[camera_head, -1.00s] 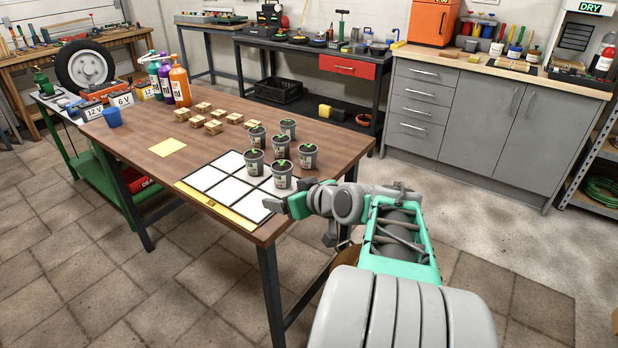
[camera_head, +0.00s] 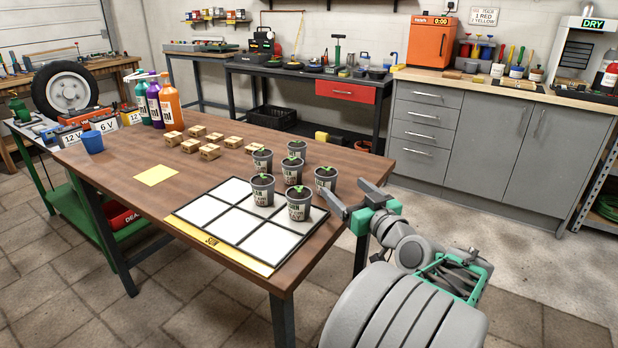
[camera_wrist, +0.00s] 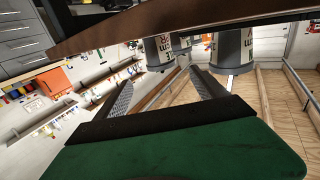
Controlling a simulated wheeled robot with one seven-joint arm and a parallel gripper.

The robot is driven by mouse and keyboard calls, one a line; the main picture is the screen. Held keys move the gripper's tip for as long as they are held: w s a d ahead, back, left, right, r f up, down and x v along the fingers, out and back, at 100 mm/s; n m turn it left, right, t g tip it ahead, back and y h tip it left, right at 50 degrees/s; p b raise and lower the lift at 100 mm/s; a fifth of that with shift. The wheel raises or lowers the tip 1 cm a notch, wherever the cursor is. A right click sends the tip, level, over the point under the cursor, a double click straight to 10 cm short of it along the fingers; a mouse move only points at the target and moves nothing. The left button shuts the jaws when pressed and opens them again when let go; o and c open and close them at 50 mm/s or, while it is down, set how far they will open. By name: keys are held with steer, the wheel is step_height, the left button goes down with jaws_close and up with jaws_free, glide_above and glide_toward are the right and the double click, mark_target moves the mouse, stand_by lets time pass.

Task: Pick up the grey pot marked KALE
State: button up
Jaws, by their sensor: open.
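Several grey pots with dark soil and green sprouts stand upright in a cluster on the wooden table, partly on the panelled mat (camera_head: 206,210). They include a front pot (camera_head: 299,207), a left pot (camera_head: 263,192) and a right pot (camera_head: 326,180). Their labels are too small to read surely, so I cannot tell which is marked KALE. My gripper (camera_head: 343,188) is open and empty, just right of the right pot, near the table's right edge. In the tilted wrist view, its fingers (camera_wrist: 160,80) spread apart, with a grey pot (camera_wrist: 234,50) beyond them.
Grey cabinets (camera_head: 470,140) stand behind. Floor is open at right.

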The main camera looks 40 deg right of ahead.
mark_target(332, 178)
steer(key=x, duration=0.4)
steer(key=b+x, duration=0.1)
steer(key=x, duration=0.3)
steer(key=shift+w+a+f, duration=0.15)
steer(key=shift+a, duration=0.05)
steer(key=shift+c, duration=0.5)
steer(key=shift+d, duration=0.1)
steer(key=c, duration=1.5)
steer(key=shift+o, duration=0.2)
